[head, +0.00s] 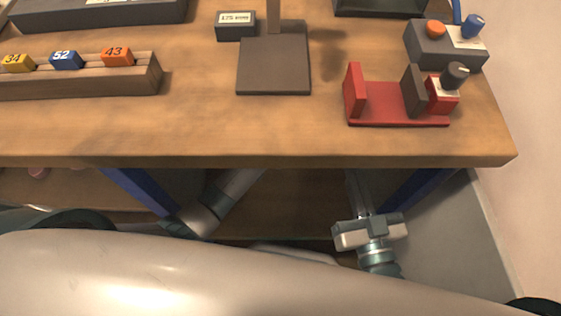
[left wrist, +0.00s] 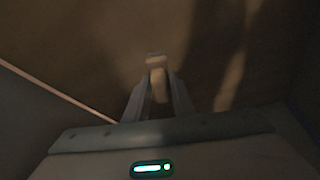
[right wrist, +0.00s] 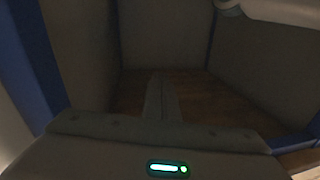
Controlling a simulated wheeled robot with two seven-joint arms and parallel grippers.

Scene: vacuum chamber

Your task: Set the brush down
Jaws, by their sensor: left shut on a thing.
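My left gripper (left wrist: 157,88) is shut on a small pale tan piece, taken to be the brush (left wrist: 156,66), in the dark left wrist view. Only its block-like end and a short part between the fingers show; bristles cannot be made out. In the head view my left arm reaches below the table's front edge, and the brush is hidden there. My right gripper (right wrist: 161,98) has its fingers together with nothing seen between them. In the head view it is low, in front of the table.
The wooden table (head: 200,130) holds a rack (head: 80,82) with numbered blocks, a dark stand (head: 274,65), a red holder (head: 395,119) and a grey box with knobs (head: 445,50). The table's front strip is clear. Blue legs (head: 140,190) stand below.

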